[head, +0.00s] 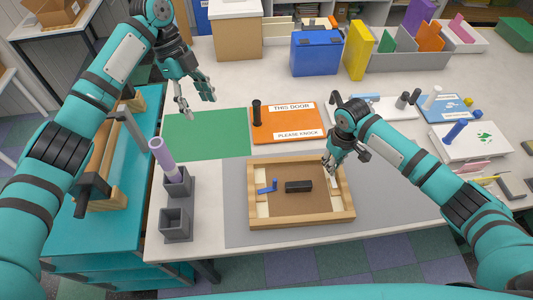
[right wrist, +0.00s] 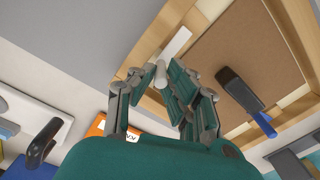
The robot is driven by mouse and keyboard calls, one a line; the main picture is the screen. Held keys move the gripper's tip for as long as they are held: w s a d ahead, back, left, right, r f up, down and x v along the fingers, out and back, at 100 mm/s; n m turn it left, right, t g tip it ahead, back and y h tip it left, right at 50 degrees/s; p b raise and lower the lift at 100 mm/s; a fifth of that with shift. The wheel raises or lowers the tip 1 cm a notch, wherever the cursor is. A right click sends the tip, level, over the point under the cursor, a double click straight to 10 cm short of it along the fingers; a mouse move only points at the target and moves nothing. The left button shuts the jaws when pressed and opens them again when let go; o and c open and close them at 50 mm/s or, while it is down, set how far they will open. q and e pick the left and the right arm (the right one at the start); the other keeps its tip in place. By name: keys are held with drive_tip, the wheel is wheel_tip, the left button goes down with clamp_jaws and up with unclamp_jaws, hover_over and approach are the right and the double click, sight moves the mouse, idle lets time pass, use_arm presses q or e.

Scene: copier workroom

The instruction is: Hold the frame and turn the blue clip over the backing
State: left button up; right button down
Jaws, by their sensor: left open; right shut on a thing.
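The wooden frame (head: 300,222) lies flat on a grey mat, with a brown backing (head: 290,207) inside it. The blue clip (head: 266,189), with an upright peg, is at the frame's left inner side; whether it overlaps the backing is unclear. It also shows in the right wrist view (right wrist: 264,124). My right gripper (head: 331,168) is at the frame's right side, shut on the pale peg (right wrist: 161,72) by a white strip (right wrist: 175,43). My left gripper (head: 197,105) is open and empty above the green mat, away from the frame.
Left of the frame are grey holders (head: 174,223), one with a lilac tube (head: 163,157). An orange door sign (head: 288,122) with a black post (head: 257,113) lies behind the frame. A white box (head: 470,141) stands right, beyond my right arm. The green mat (head: 205,135) is bare.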

use_arm(q)
drive_tip(key=s+d+f+n+t, duration=0.1)
drive_tip(key=s+d+f+n, duration=0.25)
drive_tip(key=d+f, duration=0.6)
drive_tip(key=n+t, duration=0.2)
drive_tip(key=n, duration=0.2)
hover_over(274, 180)
drive_tip(key=shift+m+h, duration=0.25)
drive_tip(key=shift+h, duration=0.05)
wheel_tip(274, 180, down, 5)
drive_tip(key=shift+f, duration=3.5)
drive_tip(key=shift+c, duration=0.2)
drive_tip(key=c, duration=1.1)
drive_tip(key=shift+g, duration=0.3)
